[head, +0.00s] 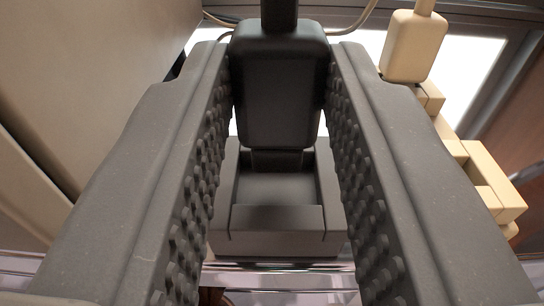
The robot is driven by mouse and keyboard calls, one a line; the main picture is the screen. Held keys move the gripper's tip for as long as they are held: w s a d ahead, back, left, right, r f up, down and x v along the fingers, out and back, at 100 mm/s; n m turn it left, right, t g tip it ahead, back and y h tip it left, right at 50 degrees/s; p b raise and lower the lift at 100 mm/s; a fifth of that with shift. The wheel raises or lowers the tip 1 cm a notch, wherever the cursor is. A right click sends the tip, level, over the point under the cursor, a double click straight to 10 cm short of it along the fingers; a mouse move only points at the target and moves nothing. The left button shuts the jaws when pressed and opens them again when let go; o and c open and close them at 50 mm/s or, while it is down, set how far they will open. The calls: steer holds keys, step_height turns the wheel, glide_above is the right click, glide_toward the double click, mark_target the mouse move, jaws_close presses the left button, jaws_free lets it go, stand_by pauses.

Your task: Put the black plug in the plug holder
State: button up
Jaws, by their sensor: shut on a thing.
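The black plug (278,90) is a dark block with rounded edges and a thick cord at its top. My gripper (280,75) is shut on it, with a studded finger on each side. The plug is upright. A dark grey plug holder (277,222) with an open pocket shows just below and behind the plug, between my fingers. The plug's narrower lower end is at the top of the pocket in the picture. I cannot tell whether it touches the holder.
A cream plug (414,46) with a cord is at the upper right, above a cream holder (490,178). A large beige panel (85,80) fills the left side. A shiny metal edge (280,266) runs below the grey holder. A bright white area lies behind.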

steer(key=shift+f, duration=0.8)
steer(key=o, duration=1)
steer(key=shift+r, duration=0.1)
steer(key=shift+s+b, duration=0.3)
steer(key=shift+s, duration=5.7)
steer(key=shift+r, duration=0.1)
